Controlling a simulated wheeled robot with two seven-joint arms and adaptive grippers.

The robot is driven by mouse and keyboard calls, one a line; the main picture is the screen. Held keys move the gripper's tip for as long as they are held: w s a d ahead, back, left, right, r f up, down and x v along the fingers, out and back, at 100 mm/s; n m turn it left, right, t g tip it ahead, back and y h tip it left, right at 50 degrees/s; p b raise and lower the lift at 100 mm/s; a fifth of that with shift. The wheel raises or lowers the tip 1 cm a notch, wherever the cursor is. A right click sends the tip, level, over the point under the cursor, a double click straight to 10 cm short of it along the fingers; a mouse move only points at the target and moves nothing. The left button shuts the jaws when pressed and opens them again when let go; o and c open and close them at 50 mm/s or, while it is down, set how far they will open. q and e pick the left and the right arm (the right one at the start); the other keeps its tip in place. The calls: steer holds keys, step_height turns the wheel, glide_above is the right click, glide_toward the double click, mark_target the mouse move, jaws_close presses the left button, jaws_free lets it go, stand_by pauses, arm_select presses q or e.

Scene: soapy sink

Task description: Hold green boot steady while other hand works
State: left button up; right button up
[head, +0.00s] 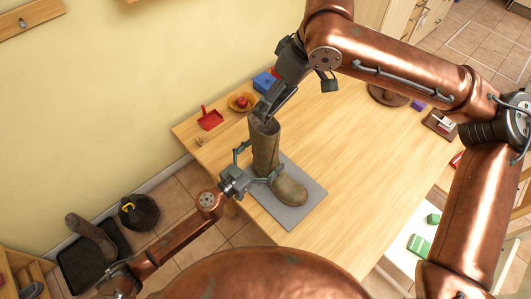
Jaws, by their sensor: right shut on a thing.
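The green boot (265,150) stands upright on a grey mat (305,192) on the wooden table, its toe towards the lower right. My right gripper (266,108) comes down from above and is shut on the rim of the boot's shaft. My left gripper (256,163) comes in from the lower left at the boot's lower shaft. Its fingers are spread, one to the left of the shaft and one in front of the ankle. I cannot tell whether they touch the boot.
A red dustpan (210,118), a blue box (264,82) and a brown dish (241,102) with a red item stand at the table's back left. Another boot (92,236) is on a black tray (75,270) on the floor.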

arm_select(q)
steer(key=v, duration=1.2)
steer(key=shift+w+a, duration=0.1)
